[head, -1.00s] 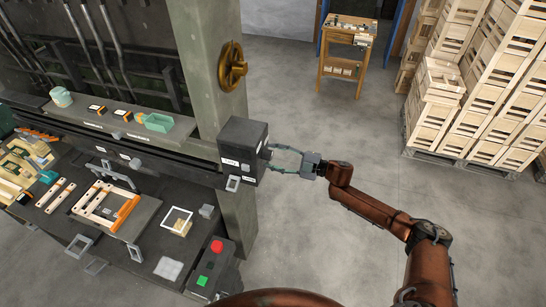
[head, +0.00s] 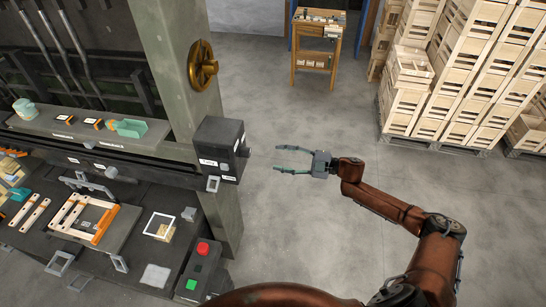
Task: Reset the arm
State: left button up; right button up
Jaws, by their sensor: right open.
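My right gripper (head: 278,159) is in the middle of the head view, at the end of my rust-brown arm that comes in from the lower right. Its two greenish fingers point left and are spread apart, with nothing between them. The fingertips are clear of the dark grey box (head: 219,148) on the machine's post, with a gap between them. Grey floor shows beneath the gripper. My left gripper does not show.
The workbench (head: 135,257) at left holds a wooden frame with an orange side (head: 104,224), wooden strips and a white square frame. A control box has a red button (head: 203,248) and a green one. Crates (head: 417,65) are stacked at upper right. The floor between is clear.

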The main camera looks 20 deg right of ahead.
jog(key=shift+d, duration=0.1)
dwell(0.4)
